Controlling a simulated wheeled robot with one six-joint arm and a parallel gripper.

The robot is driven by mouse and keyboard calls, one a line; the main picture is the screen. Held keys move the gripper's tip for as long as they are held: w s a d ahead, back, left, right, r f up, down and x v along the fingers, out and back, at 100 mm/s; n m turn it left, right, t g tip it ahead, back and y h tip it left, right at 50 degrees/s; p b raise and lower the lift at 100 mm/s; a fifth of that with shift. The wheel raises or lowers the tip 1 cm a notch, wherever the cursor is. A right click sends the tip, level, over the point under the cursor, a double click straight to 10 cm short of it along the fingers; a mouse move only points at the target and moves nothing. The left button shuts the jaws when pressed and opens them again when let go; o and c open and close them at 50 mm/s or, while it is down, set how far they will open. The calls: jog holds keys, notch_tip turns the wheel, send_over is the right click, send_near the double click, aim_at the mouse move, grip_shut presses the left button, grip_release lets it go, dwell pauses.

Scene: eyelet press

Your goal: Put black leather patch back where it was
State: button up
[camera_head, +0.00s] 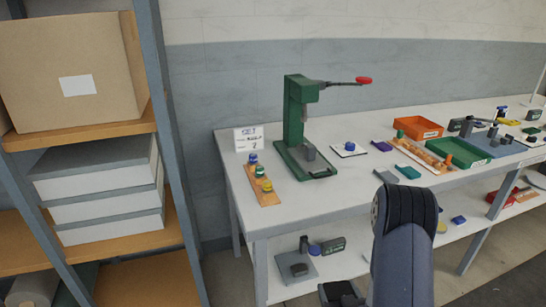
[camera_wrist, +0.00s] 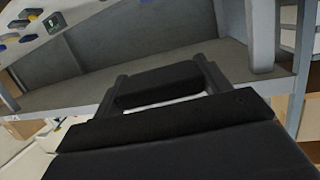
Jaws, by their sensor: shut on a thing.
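The black leather patch (camera_wrist: 157,87) is a dark slab held between the two fingers of my gripper (camera_wrist: 162,84) in the wrist view. The gripper is shut on it. In the head view my gripper (camera_head: 341,294) is at the bottom edge, low in front of the worktable, and partly cut off. I cannot clearly tell the patch from the gripper there. On the worktable (camera_head: 330,205) lie a purple patch (camera_head: 381,145), a teal patch (camera_head: 408,171) and a grey patch (camera_head: 385,176). The patch is apart from the tabletop.
A green press (camera_head: 298,115) with a red-tipped lever stands on the table. Beside it is a wooden strip (camera_head: 266,192) with several coloured pieces. An orange tray (camera_head: 418,128) and a green tray (camera_head: 462,151) are at right. A shelf rack (camera_head: 172,120) stands left. The table's front middle is clear.

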aim_at(329, 285)
jog(key=shift+m+h, duration=0.5)
jog(key=shift+h, duration=0.3)
jog(key=r+p, duration=0.3)
jog(key=w+a+r+p, duration=0.1)
jog(key=r+p, duration=0.1)
jog(key=r, duration=0.1)
jog(key=a+r+p, duration=0.1)
jog(key=r+p, duration=0.1)
jog(key=p, duration=0.1)
jog(key=shift+w+a+r+p, duration=0.2)
jog(key=shift+w+r+p, duration=0.1)
jog(key=shift+r, duration=0.1)
